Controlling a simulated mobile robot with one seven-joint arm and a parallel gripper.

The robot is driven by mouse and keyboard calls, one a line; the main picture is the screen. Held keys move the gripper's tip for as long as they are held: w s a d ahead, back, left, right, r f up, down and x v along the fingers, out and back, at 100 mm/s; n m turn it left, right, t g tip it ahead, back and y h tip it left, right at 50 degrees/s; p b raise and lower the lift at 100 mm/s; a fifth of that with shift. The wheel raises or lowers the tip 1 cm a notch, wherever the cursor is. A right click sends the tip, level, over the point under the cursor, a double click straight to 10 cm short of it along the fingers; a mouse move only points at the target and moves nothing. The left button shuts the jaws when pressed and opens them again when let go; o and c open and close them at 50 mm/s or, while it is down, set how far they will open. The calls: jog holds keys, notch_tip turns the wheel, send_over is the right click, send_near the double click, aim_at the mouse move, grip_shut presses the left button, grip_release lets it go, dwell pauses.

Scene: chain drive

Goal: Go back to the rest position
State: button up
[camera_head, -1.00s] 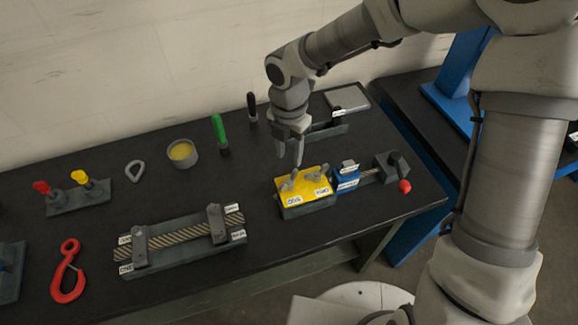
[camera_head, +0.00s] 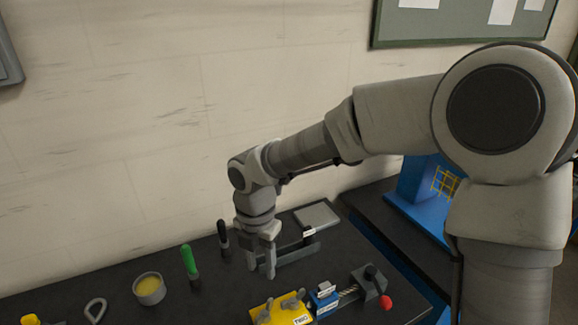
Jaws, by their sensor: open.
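My gripper (camera_head: 262,268) hangs at the end of my arm, fingers pointing down and apart, with nothing between them. It is above the dark bench, just behind the yellow block (camera_head: 262,312) in the picture. The yellow block carries grey wing-shaped parts and a white label, and its lower part is cut off by the frame.
On the bench (camera_head: 215,300) stand a green-handled tool (camera_head: 188,261), a black-handled tool (camera_head: 223,236), a cup with yellow contents (camera_head: 149,289) and a metal ring (camera_head: 95,310). A grey tray (camera_head: 317,216) lies at the back. The wall is close behind; the air above the bench is clear.

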jog(key=d+r+m+t+b, duration=0.1)
jog(key=d+r+m, duration=0.2)
jog(key=d+m, duration=0.3)
jog(key=d+r+m+t+h, duration=0.1)
jog(key=d+r+m, duration=0.2)
jog(key=d+m, duration=0.3)
jog(key=d+r+m+t+b, duration=0.1)
jog(key=d+r+m, duration=0.2)
jog(key=d+m, duration=0.3)
jog(key=s+d+r+m+t, duration=0.1)
jog(key=s+d+m, duration=0.1)
jog(key=s+m, duration=0.4)
jog(key=s+d+r+m+t+y, duration=0.1)
jog(key=s+d+r+m, duration=0.1)
jog(key=s+m, duration=0.5)
jog(key=shift+s+d+m+t+b, duration=0.25)
jog(key=shift+d+m+t+b, duration=0.1)
jog(key=shift+d, duration=0.5)
